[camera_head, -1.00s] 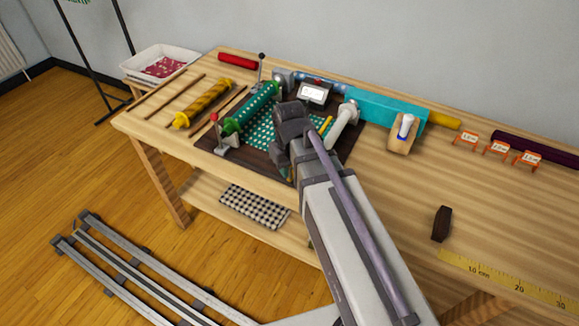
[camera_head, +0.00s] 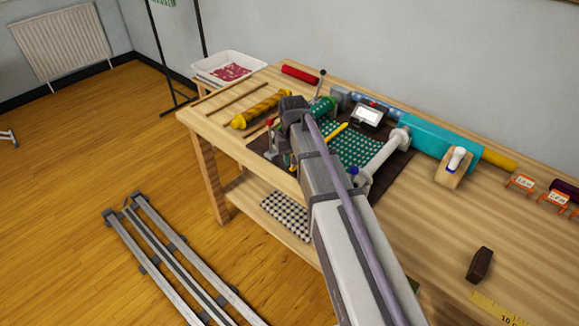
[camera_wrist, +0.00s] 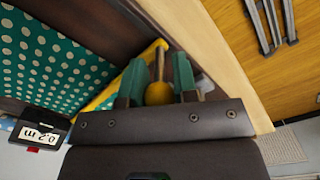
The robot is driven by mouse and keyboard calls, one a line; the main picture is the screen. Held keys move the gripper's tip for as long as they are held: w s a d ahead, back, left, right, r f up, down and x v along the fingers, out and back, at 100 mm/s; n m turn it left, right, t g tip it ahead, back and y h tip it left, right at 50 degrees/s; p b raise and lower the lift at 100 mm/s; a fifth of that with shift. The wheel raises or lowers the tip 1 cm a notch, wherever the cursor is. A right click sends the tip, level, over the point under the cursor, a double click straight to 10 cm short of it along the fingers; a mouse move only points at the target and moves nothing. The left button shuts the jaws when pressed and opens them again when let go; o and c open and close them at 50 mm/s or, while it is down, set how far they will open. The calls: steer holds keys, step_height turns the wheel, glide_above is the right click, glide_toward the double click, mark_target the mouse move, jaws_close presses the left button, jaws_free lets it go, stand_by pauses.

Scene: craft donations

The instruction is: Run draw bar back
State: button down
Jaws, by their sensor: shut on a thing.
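The draw bar (camera_head: 337,132) is a thin yellow bar lying across the green dotted fabric (camera_head: 352,148) on the dark board. In the wrist view the yellow bar (camera_wrist: 103,98) runs diagonally, with a round yellow knob (camera_wrist: 158,92) at its near end. My gripper (camera_wrist: 159,65) has its two green fingers either side of the knob and is shut on it. In the head view my arm hides the fingertips and the knob. The green fabric roll (camera_head: 323,105) shows partly behind my wrist, and the white roller (camera_head: 386,150) lies right of the bar.
A small display (camera_head: 368,115) stands behind the fabric; in the wrist view it reads 0.2 m upside down. A red-knobbed post (camera_head: 269,128) stands left of my wrist.

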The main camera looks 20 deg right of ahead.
steer(key=c, duration=0.9)
jaws_free()
step_height(320, 180, up, 11)
steer(key=p, duration=1.1)
steer(key=shift+r, duration=0.1)
steer(key=shift+f, duration=0.2)
